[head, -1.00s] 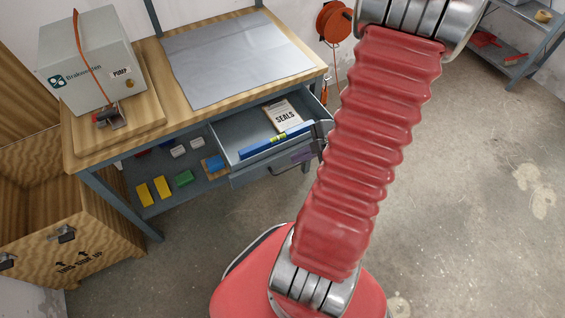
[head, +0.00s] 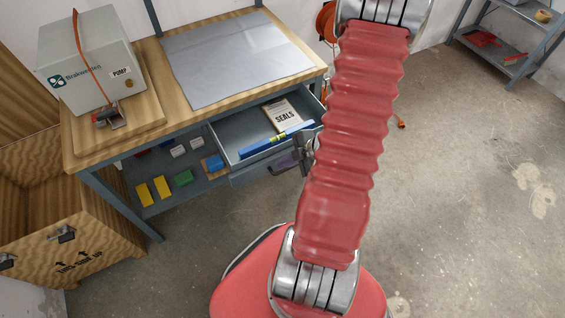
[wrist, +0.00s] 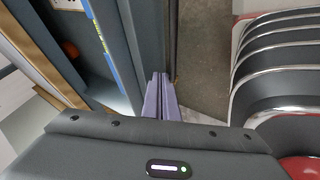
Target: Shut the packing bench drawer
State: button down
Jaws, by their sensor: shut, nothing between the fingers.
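The packing bench drawer (head: 237,136) is pulled out from under the bench top in the head view, grey, with a box marked SEALS (head: 283,115) and a blue spirit level (head: 268,142) inside. The drawer also shows in the wrist view (wrist: 128,62), with the blue level along it. My gripper (head: 283,163) is close to the right part of the drawer front in the head view, partly hidden by my arm. Its purple fingers (wrist: 160,92) are together and empty beside the drawer front in the wrist view. I cannot tell whether they touch it.
The packing bench (head: 190,127) carries a grey mat (head: 235,60) and a pump box (head: 90,65). Coloured blocks lie on its lower shelf. An open wooden crate (head: 75,245) stands at left.

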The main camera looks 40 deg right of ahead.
jog(key=shift+x, duration=1)
